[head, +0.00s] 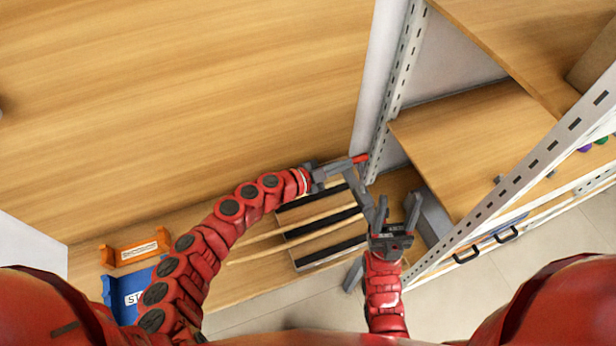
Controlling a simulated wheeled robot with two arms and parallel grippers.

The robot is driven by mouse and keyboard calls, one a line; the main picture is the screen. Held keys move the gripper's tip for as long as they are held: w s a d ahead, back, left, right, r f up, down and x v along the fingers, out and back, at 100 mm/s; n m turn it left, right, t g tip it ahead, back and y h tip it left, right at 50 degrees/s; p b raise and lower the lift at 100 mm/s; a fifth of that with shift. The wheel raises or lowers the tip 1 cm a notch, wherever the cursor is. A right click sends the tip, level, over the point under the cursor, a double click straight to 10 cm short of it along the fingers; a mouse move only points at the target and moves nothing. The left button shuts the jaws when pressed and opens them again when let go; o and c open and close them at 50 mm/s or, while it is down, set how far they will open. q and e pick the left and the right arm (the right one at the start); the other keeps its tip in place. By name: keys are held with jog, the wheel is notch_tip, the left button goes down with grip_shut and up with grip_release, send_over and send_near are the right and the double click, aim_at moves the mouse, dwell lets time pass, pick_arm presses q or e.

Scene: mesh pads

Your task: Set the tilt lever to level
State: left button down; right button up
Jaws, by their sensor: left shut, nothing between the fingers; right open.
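A small red piece (360,158) shows just beyond the fingers of my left gripper (343,166). It may be the lever's handle, but I cannot tell, nor whether the gripper touches it. A grey bar (359,193) slants down from beside it toward my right gripper (397,203); its lower end is partly hidden. My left gripper is shut and empty, pointing right. My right gripper is open, with its two fingers apart and pointing up the picture, just right of the grey bar. No level mark is readable.
A slatted rack (325,256) with black strips and light wooden bars lies below my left gripper. A white slotted post (399,80) and wooden shelves (470,140) stand close on the right. An orange bin (135,250) and a blue bin (130,290) sit lower left.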

pick_arm(q)
jog(key=v, duration=1.3)
jog(key=shift+s+b, duration=0.2)
jog(key=shift+b, duration=0.1)
jog(key=shift+a+r, duration=0.1)
